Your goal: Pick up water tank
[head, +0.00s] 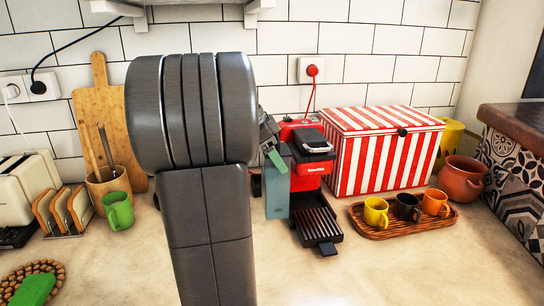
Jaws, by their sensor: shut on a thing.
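The water tank (278,198) is a grey-blue, upright box at the left side of the red coffee machine (307,178), on the counter. My gripper (276,160) is at the tank's top, partly hidden behind my arm, and is shut on the tank. One greenish fingertip shows; the other finger is hard to make out. I cannot tell whether the tank is lifted or still seated against the machine.
A black drip tray (318,226) sticks out in front of the machine. To the right are a red-striped box (384,150) and a wooden tray (384,228) with three cups. A green mug (119,210) and toast rack (66,210) stand left. The front counter is mostly clear.

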